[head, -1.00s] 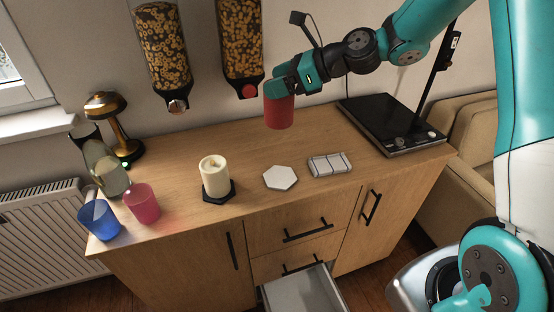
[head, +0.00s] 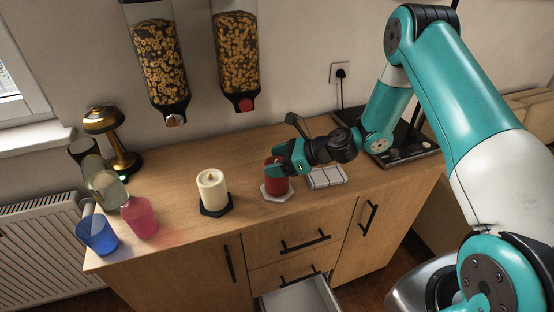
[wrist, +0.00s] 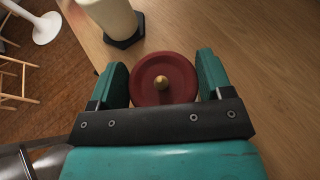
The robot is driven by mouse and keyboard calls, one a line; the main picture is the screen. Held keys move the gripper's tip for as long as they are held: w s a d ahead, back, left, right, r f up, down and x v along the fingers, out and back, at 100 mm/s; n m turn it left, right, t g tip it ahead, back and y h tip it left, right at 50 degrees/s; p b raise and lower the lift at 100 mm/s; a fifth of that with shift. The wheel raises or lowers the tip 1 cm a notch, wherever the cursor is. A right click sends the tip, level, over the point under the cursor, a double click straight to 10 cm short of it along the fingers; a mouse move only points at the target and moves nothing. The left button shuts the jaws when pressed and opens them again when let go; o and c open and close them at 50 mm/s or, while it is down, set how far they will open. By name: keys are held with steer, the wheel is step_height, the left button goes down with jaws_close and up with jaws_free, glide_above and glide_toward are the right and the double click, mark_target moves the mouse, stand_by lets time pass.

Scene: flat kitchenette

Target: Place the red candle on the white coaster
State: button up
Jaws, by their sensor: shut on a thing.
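The red candle (head: 273,180) is over the white hexagonal coaster (head: 278,195) on the wooden counter and looks upright. Its base appears to rest on the coaster, though the exact contact is hard to see. My gripper (head: 272,174) is shut on the candle from the right side. In the wrist view the red candle (wrist: 163,78) shows from above between the two teal fingers (wrist: 163,82), with a small gold spot at its middle. The coaster is hidden in that view.
A cream candle (head: 212,187) stands on a black hexagonal coaster (head: 216,210) to the left. A white segmented block (head: 326,177) lies close on the right. A pink glass (head: 140,216), a blue glass (head: 98,233) and a brass lamp (head: 104,121) stand farther left. A drawer (head: 300,297) is open below.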

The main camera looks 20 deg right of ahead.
steer(key=shift+f, duration=0.15)
steer(key=o, duration=1.4)
